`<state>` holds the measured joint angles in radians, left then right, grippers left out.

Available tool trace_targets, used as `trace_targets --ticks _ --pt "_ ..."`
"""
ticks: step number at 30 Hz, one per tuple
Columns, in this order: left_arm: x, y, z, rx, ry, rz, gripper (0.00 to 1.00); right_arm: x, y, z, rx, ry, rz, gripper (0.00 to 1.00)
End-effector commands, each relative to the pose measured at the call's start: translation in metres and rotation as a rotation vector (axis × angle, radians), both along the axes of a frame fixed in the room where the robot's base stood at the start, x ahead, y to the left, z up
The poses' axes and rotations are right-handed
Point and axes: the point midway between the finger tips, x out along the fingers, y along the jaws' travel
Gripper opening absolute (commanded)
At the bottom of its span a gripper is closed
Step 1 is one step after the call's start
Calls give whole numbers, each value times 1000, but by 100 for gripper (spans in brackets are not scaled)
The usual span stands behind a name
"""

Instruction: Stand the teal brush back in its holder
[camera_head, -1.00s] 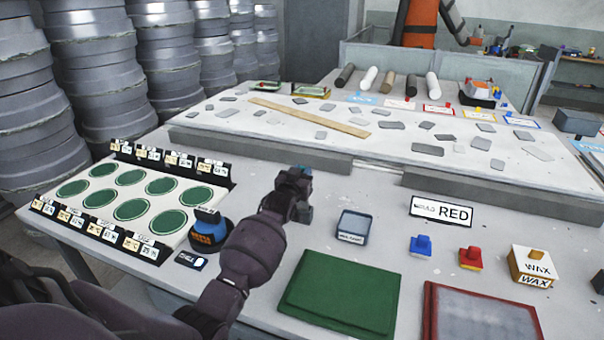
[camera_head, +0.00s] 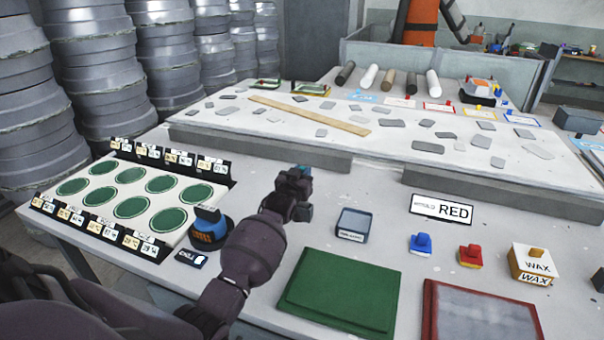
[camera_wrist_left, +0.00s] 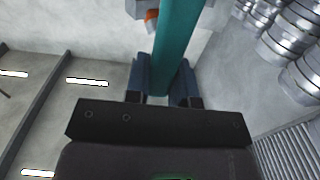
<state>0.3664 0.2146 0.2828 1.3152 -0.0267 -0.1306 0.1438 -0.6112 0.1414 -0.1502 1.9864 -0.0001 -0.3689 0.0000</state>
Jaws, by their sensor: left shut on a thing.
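My left gripper (camera_head: 303,188) is above the bench, to the left of the small blue-grey tray in the head view. In the left wrist view its two dark blue fingers (camera_wrist_left: 163,85) are shut on the teal brush (camera_wrist_left: 178,45). A straight teal length of it runs from between the fingers to the top edge of that view. I cannot pick out the brush holder in either view. My right gripper is not in view.
The blue-grey tray (camera_head: 345,237), a green slab (camera_head: 340,290) and a red-framed panel (camera_head: 485,315) lie on the front bench. A dark round object with a blue top (camera_head: 209,228) stands beside a white board with green discs (camera_head: 131,208). A raised pale table (camera_head: 380,165) lies behind.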

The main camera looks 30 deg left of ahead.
Motion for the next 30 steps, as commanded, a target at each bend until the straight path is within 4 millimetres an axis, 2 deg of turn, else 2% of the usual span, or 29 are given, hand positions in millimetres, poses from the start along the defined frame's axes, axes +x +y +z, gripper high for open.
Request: trace_targets --ticks 5,6,11,12,23,30 --pt "0 0 0 0 0 0 0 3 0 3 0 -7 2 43" --pt "0 0 0 0 0 0 26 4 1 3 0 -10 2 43" --pt "0 0 0 0 0 0 50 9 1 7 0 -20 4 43" --pt "0 0 0 0 0 0 53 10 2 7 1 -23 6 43" --pt "-5 -1 -1 0 1 0 53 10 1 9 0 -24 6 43" --pt "-35 -8 -1 0 1 0 53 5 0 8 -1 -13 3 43"
